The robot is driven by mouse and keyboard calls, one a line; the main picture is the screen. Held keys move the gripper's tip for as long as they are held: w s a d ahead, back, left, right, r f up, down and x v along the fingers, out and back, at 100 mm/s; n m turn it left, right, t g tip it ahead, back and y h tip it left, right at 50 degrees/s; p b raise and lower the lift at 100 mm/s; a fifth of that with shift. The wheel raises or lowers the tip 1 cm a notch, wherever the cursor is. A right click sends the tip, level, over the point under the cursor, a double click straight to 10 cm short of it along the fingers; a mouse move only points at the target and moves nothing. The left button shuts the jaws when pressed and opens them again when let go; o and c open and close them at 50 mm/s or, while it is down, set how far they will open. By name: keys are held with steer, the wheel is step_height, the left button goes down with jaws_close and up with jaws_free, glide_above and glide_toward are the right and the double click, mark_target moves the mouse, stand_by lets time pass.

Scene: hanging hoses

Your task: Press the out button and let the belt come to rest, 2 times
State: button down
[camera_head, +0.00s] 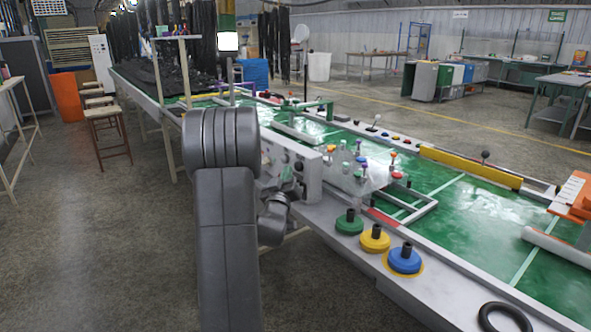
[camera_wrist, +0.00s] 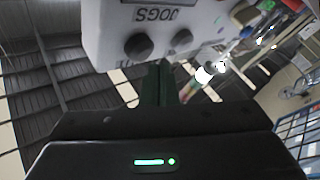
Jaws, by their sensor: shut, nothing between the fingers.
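The white control box (camera_head: 308,172) stands at the near edge of the green belt (camera_head: 465,205). In the wrist view the box (camera_wrist: 105,22) fills the top, with an upside-down "JOGS" label (camera_wrist: 158,15) and two dark round buttons, a left one (camera_wrist: 139,46) and a right one (camera_wrist: 180,40). I cannot read which is the out button. My gripper (camera_wrist: 157,72) is shut and empty, its dark green fingertips just below the gap between the buttons. I cannot tell if they touch the box. In the head view my gripper (camera_head: 287,174) is at the box's front, partly hidden by my arm.
Green, yellow (camera_head: 374,238) and blue (camera_head: 404,260) discs with black knobs sit on the near rail. A black ring (camera_head: 505,317) lies further right. Small bottles (camera_head: 345,158) stand behind the box. A stool (camera_head: 107,125) and open floor are at left.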

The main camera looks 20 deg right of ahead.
steer(key=shift+w+d, duration=0.1)
steer(key=shift+d, duration=0.2)
steer(key=shift+w+d+b, duration=0.2)
steer(key=shift+d+b, duration=0.25)
steer(key=shift+b, duration=0.1)
stand_by(0.6)
stand_by(0.3)
steer(key=shift+s+a+b, duration=0.35)
steer(key=shift+a+b, duration=0.05)
steer(key=shift+a, duration=0.45)
steer(key=a, duration=0.1)
steer(key=s+a, duration=0.1)
steer(key=a, duration=0.1)
steer(key=a+b, duration=0.1)
steer(key=shift+s+a, duration=0.35)
stand_by(3.8)
